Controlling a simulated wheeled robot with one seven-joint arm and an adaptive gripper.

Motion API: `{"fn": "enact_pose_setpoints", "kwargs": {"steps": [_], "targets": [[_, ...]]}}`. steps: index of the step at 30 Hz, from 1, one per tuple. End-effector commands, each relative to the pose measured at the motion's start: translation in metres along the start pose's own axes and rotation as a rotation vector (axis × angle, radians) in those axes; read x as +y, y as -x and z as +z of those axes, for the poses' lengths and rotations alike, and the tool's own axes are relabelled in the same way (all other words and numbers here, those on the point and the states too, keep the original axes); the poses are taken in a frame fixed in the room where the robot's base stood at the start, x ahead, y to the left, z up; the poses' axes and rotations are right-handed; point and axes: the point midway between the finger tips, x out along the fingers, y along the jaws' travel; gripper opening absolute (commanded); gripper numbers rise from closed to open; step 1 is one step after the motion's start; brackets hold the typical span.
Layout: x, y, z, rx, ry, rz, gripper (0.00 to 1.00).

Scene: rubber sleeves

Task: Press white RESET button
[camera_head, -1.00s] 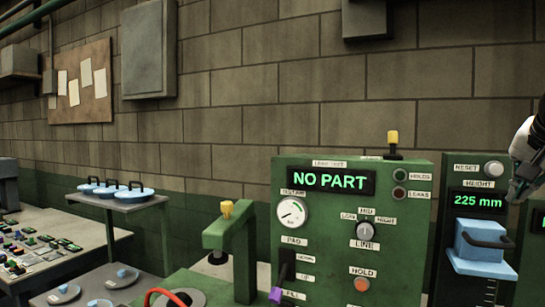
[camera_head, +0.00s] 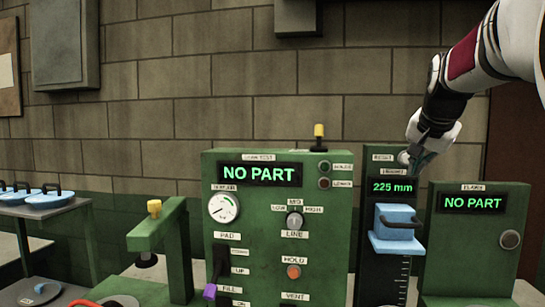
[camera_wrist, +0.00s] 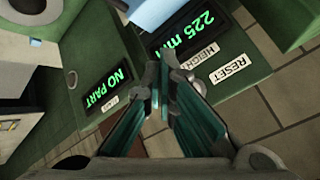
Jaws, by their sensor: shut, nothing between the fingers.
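The white RESET button (camera_head: 404,157) is at the top right of the narrow green height panel (camera_head: 375,158), beside its RESET label (camera_head: 382,157). My gripper (camera_head: 410,163) is shut and empty, with its fingertips right at the button in the head view; I cannot tell whether they touch it. In the wrist view the fingertips (camera_wrist: 160,75) are close to the panel face near the RESET label (camera_wrist: 231,67), and the button is mostly hidden behind them. The height display (camera_head: 392,187) reads 225 mm.
A blue block with a dark handle (camera_head: 394,218) sits on the height panel below the display. The wide green NO PART panel (camera_head: 262,205) stands to the left and another NO PART panel (camera_head: 478,235) to the right.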

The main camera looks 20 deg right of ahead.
Motion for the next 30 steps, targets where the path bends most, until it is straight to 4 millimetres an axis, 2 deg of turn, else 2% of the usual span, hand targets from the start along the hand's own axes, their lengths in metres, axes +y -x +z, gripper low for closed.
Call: {"fn": "enact_pose_setpoints", "kwargs": {"steps": [4,12,30], "targets": [[-0.010,-0.015,-0.010,-0.001,0.000,0.001,0.00],[-0.022,-0.030,-0.023,0.000,0.000,0.000,0.00],[-0.025,-0.034,-0.025,0.000,0.000,0.000,0.00]]}}
